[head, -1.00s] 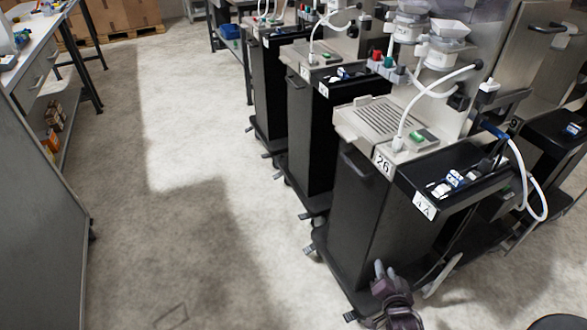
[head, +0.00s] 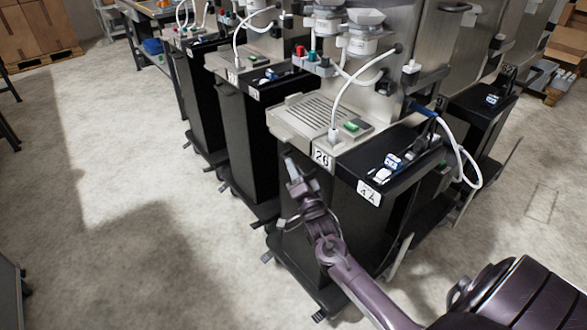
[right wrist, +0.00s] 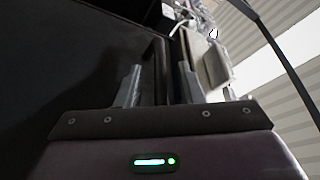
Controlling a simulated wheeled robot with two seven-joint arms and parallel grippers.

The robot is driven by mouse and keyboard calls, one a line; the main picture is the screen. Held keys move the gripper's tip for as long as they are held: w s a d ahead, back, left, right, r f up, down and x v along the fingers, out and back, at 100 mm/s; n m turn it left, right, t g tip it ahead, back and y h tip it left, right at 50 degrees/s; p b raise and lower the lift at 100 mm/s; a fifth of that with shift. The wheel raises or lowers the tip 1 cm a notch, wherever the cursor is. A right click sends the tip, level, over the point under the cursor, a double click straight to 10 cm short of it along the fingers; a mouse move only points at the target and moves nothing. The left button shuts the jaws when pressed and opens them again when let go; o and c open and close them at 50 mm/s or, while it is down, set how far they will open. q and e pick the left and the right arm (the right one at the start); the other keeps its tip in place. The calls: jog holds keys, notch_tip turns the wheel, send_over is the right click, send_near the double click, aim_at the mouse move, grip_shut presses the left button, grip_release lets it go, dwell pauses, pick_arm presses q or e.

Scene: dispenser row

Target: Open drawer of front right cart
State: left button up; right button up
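The front right cart (head: 300,235) is a tall black drawer cart under a steel machine top, with a "26" label (head: 322,157) at its upper corner. Its drawer front faces left and looks closed. My right gripper (head: 291,168) is at the upper part of that front, where the handle is; the gripper hides the handle in the head view. In the right wrist view its two fingers (right wrist: 159,85) stand apart, with a dark upright edge (right wrist: 160,65) between them. I cannot tell whether they touch it. My left gripper is not in view.
More black carts (head: 245,135) stand in a row behind. The concrete floor (head: 120,210) left of the row is clear.

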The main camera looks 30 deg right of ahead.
jog(key=shift+w+r, duration=0.1)
jog(key=shift+w, duration=0.25)
grip_shut()
